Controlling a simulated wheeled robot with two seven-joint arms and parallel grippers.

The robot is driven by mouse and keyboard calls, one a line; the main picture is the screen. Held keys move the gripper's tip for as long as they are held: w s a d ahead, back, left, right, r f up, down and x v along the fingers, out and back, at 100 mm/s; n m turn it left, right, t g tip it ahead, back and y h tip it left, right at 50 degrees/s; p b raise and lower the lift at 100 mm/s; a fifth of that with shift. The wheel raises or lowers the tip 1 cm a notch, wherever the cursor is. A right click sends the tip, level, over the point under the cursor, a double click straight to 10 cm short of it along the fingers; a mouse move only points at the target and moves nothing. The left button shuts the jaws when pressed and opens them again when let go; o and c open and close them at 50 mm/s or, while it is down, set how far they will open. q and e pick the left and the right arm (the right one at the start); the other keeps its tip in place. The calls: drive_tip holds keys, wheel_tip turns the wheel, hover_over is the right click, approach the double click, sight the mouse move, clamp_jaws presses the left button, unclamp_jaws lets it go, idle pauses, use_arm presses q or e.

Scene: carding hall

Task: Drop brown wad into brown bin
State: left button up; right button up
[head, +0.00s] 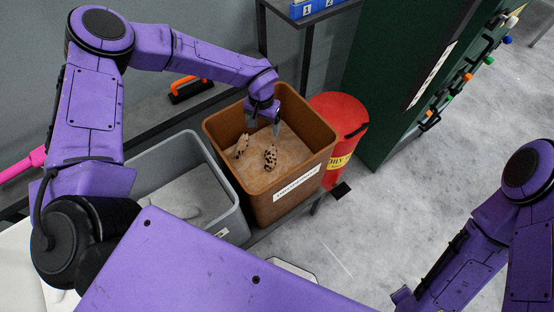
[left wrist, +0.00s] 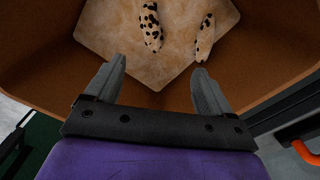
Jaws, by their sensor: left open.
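The brown bin (head: 222,135) stands in the middle of the head view, with a white label on its front. Two pale wads with dark spots lie on its tan bottom, one on the right (head: 270,157) and one on the left (head: 242,146). Both also show in the left wrist view, one near the top middle (left wrist: 151,27) and one to its right (left wrist: 205,37). My left gripper (head: 263,124) is open and empty inside the bin's mouth, above the wads and apart from them. No plain brown wad shows. My right arm shows at the right, but its gripper does not.
A grey bin (head: 233,222) with pale material stands left of the brown bin. A red can (head: 332,112) stands close on its right. A dark green cabinet (head: 385,80) is behind. An orange-handled tool (head: 190,88) lies at the back left. Grey floor is open at the right.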

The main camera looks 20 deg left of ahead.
use_arm(q)
wheel_tip(320, 180, up, 10)
drive_tip(key=b, duration=0.1)
drive_tip(key=shift+r, duration=0.2)
idle(0.3)
